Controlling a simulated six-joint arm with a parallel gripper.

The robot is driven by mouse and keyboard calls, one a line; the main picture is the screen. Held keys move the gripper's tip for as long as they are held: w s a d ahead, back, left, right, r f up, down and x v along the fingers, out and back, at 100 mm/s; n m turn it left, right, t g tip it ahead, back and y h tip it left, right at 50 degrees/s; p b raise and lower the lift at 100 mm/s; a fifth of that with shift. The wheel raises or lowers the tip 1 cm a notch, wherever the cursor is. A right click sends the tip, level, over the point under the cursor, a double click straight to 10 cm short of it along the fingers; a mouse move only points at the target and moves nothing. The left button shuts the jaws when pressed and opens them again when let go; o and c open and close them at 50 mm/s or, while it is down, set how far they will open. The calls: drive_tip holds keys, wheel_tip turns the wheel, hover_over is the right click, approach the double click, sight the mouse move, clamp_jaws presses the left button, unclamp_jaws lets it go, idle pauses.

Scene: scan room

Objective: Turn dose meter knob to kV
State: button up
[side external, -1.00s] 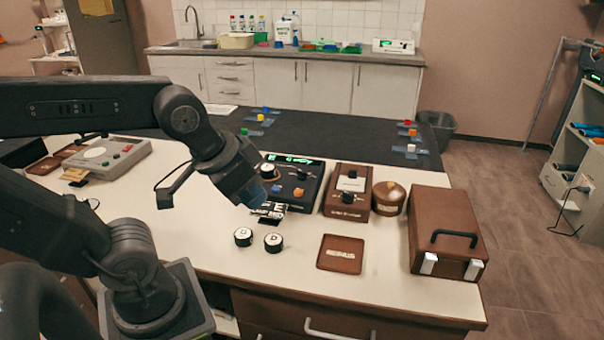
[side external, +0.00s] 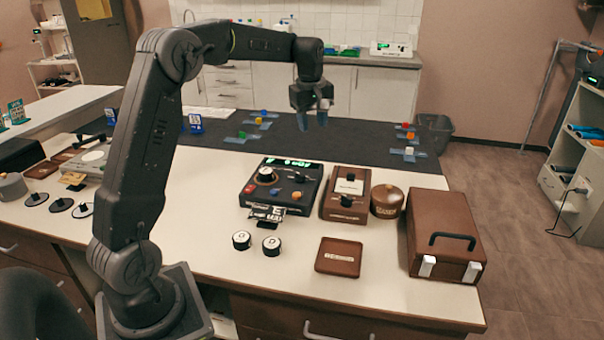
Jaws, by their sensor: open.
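The dose meter (side external: 282,187) seems to be the black box with a lit green display, in the middle of the white table. A round pale-topped dial (side external: 265,175) and a dark knob (side external: 302,177) sit on its top face, with blue and orange buttons in front. The labels are too small to read, so I cannot tell which setting the knob points to. My gripper (side external: 314,120) hangs above and behind the meter, over the dark mat. Its blue fingers point down, apart and empty, and touch nothing.
Right of the meter stand a brown box with a knob (side external: 347,193), a round brown tin (side external: 387,200) and a brown case (side external: 445,235). Two round pucks (side external: 257,243) and a brown tray (side external: 338,255) lie in front. Small coloured blocks sit on the dark mat (side external: 335,146).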

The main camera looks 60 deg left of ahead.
sight(302, 175)
drive_tip(key=w+a+f+n+g, duration=0.1)
drive_tip(key=w+a+f+n, duration=0.3)
drive_tip(key=a+f, duration=0.45)
drive_tip(key=shift+n+h, duration=0.3)
drive_tip(key=f, duration=0.4)
drive_tip(key=s+f, duration=0.1)
drive_tip(key=f, duration=0.7)
drive_tip(key=shift+s+a+f, duration=0.15)
drive_tip(key=shift+a+f, duration=0.15)
drive_tip(key=shift+a, duration=0.1)
clamp_jaws()
